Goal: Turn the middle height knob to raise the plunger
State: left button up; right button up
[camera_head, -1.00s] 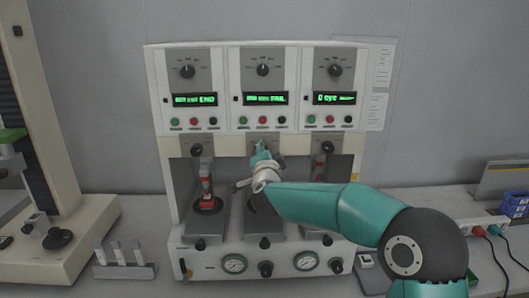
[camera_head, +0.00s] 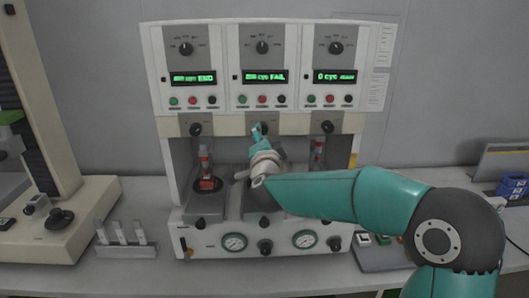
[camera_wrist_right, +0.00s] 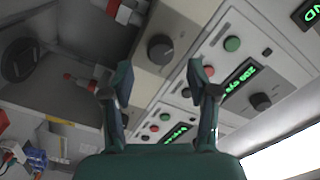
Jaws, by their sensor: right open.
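The middle height knob (camera_head: 264,128) is a dark knob on the beige strip of the test machine, partly covered by my right gripper (camera_head: 257,130) in the head view. In the right wrist view, the dark round knob (camera_wrist_right: 160,48) shows just beyond and between the open fingers of my right gripper (camera_wrist_right: 160,82), with no contact visible. The middle plunger is hidden behind my arm in the head view. A red-tipped plunger (camera_wrist_right: 85,82) shows in the wrist view, but I cannot tell which station it belongs to. My left gripper is out of view.
The left height knob (camera_head: 195,129) and right height knob (camera_head: 327,127) flank the middle one. Gauges (camera_head: 234,242) line the machine's front. A small rack (camera_head: 126,247) stands at the left, and a blue crate (camera_head: 512,186) at the right.

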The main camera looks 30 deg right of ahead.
jog(key=v, duration=0.7)
jog(key=shift+a+f, duration=0.1)
jog(key=shift+f, duration=0.05)
jog(key=s+a+f+n+g+y, duration=0.1)
jog(key=a+f+n+g+y, duration=0.35)
jog(key=f, duration=1.25)
jog(key=s+a+f+n+g+y, duration=0.1)
jog(key=a+f+n+y, duration=0.45)
jog(key=f, duration=1.05)
jog(key=s+a+f+n+g+y, duration=0.1)
jog(key=s+a+f+n+g, duration=0.2)
jog(key=s+a+f, duration=0.3)
jog(key=s+a+f+n+g+y, duration=0.2)
jog(key=s+a+f+g, duration=0.4)
jog(key=s+f, duration=0.7)
jog(key=s+n, duration=0.1)
jog(key=s, duration=0.4)
jog(key=shift+a+f, duration=0.25)
jog(key=shift+a, duration=0.1)
jog(key=shift+s, duration=0.1)
